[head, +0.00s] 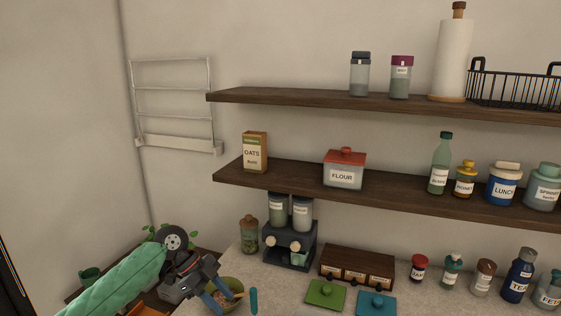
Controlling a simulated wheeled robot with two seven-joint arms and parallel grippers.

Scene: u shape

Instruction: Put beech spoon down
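The beech spoon is probably the small pale wooden piece (238,296) at the right side of an olive-green bowl (232,285) on the counter, low in the head view. The bowl seems to hold something brownish. My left gripper (221,296) comes in from the left in a green sleeve, at the bowl. Its two blue-grey fingers look spread apart, with no object clearly clamped between them. The fingers hide part of the bowl, and I cannot tell whether they touch the spoon. My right gripper is out of the picture.
Behind are a glass jar (249,236), a dark dispenser (290,247) and a wooden drawer box (356,266). Two shelves (300,184) hang above.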

